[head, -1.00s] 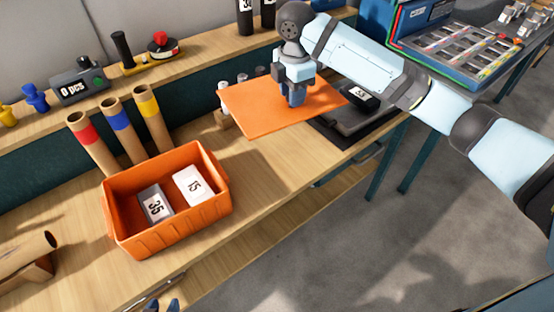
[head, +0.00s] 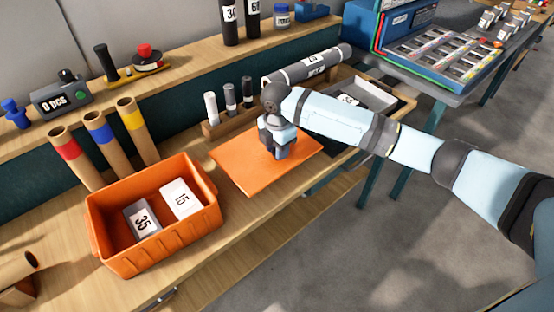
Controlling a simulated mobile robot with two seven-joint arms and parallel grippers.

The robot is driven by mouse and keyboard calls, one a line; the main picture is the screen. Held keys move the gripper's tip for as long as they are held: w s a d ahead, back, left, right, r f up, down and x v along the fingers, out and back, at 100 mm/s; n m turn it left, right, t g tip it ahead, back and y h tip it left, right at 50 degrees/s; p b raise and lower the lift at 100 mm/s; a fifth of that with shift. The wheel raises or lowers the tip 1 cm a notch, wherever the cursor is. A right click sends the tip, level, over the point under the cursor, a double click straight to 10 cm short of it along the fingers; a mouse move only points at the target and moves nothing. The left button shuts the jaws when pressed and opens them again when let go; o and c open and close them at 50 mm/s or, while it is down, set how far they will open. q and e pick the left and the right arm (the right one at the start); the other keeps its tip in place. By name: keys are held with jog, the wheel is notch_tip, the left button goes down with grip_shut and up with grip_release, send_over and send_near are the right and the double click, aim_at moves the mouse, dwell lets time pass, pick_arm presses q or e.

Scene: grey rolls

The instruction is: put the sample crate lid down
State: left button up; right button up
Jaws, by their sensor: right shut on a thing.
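The sample crate lid is a flat orange plate (head: 236,165). It lies level, at or just above the wooden bench top, to the right of the open orange crate (head: 160,243); I cannot tell whether it touches the wood. My right gripper (head: 277,152) points down at the lid's middle and is shut on it, its grip partly hidden by the fingers. The crate holds a grey block marked 35 (head: 143,220) and a white block marked 15 (head: 181,198). My left gripper is not in view.
Three cardboard tubes with red, blue and yellow bands (head: 100,139) stand behind the crate. A wooden rack with small cylinders (head: 222,127) stands just behind the lid. Grey rolls (head: 306,70) and a grey tray (head: 372,97) are farther right. The bench's front edge is close to the lid.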

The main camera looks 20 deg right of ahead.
notch_tip(320, 180, down, 4)
jog(key=shift+f, duration=0.25)
jog(key=o, duration=1)
notch_tip(320, 180, up, 12)
jog(key=shift+r, duration=0.1)
dwell(0.3)
